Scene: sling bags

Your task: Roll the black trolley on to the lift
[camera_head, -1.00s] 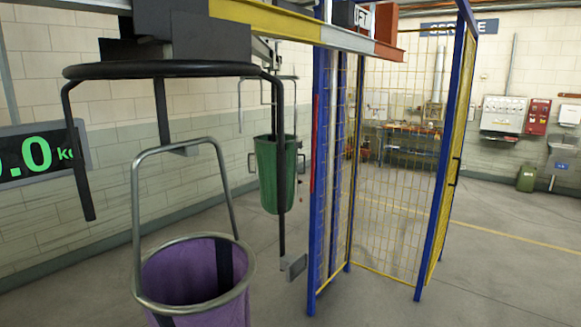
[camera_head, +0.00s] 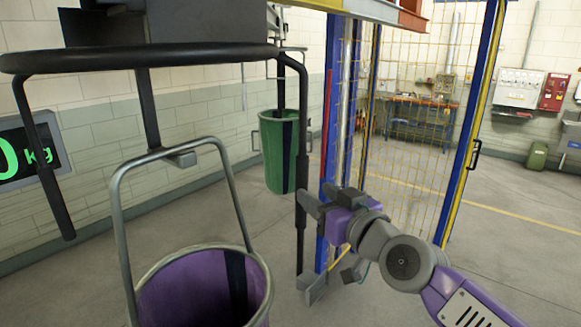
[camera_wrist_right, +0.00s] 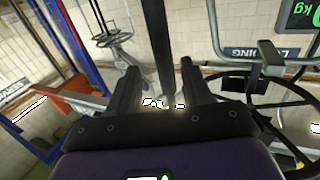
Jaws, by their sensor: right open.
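The black trolley (camera_head: 180,57) hangs from the overhead rail at left in the head view, with a black ring, bent arms and a long upright rod (camera_head: 302,110). A purple bucket-shaped bag (camera_head: 185,297) with a grey hoop is below it. The lift is a blue-framed cage with yellow mesh (camera_head: 420,95), right of the trolley. My right gripper (camera_head: 318,200) is open at the lower part of the rod. In the right wrist view a dark rod (camera_wrist_right: 158,45) shows between the open fingers (camera_wrist_right: 160,92); I cannot tell how deep it sits. My left gripper is not in view.
The overhead rail (camera_head: 350,9) runs from the trolley towards the lift. A green bag (camera_head: 275,150) hangs behind, near the wall. A scale display (camera_head: 30,150) is on the left wall.

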